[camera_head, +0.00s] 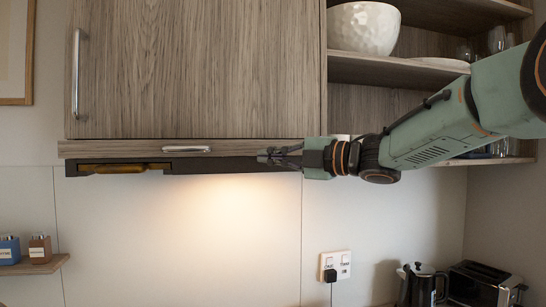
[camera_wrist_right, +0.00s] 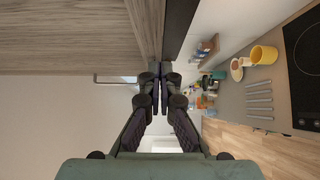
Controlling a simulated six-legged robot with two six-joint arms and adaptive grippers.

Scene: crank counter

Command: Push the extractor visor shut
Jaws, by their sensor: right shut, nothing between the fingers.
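The extractor visor (camera_head: 110,149) is a long wood-fronted strip under the large cabinet door, with a short metal handle (camera_head: 186,149). A dark hood edge shows below it, and light falls on the wall beneath. The visor front appears to stand a little forward of the door. My right gripper (camera_head: 268,156) is shut and empty, pointing left at the visor's right part, right of the handle. In the right wrist view its fingertips (camera_wrist_right: 160,72) are together beside the wood front. I cannot tell whether they touch it. My left gripper is not in view.
Open shelves at the right hold a white bowl (camera_head: 363,28) and glasses. A kettle (camera_head: 421,285) and toaster (camera_head: 480,285) stand on the counter below. A small shelf (camera_head: 36,266) with two jars is at the lower left. The wall below the hood is mostly clear.

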